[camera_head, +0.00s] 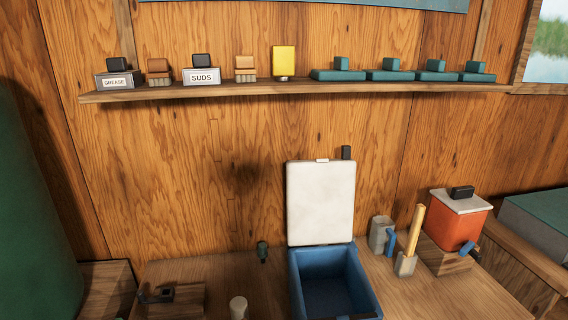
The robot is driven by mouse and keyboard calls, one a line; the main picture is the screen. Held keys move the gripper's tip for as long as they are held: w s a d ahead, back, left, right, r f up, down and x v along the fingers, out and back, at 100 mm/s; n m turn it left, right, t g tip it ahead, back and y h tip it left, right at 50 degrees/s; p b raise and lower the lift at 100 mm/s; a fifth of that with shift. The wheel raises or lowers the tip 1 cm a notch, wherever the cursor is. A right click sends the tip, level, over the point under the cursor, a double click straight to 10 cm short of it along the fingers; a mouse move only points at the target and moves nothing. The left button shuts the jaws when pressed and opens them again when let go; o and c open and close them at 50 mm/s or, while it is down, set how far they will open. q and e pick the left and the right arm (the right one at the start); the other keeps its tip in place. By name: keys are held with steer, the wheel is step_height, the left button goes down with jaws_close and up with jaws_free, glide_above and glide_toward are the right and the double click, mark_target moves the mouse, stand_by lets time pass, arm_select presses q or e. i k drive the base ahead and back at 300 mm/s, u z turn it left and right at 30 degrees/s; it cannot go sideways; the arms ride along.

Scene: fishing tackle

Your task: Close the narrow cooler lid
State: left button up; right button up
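The narrow cooler (362,284) is a blue open box on the wooden bench, in the lower middle of the head view. Its white lid (321,203) stands upright at the back, near the wooden wall, so the cooler is open. The inside of the cooler shows blue and looks empty as far as it is visible. The front bottom of the cooler is cut off by the frame's lower edge. Neither of my grippers is in the picture.
Right of the cooler are a grey mug (380,234), a holder with a yellow handle (406,262) and a red-orange box with a white lid (459,222). A pale knob-like object (238,307) stands left. A shelf (300,92) with tins and boxes spans the wall above.

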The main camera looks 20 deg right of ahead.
mark_target(321, 193)
steer(key=u, duration=2.3)
steer(key=k, duration=1.55)
steer(key=z, duration=2.3)
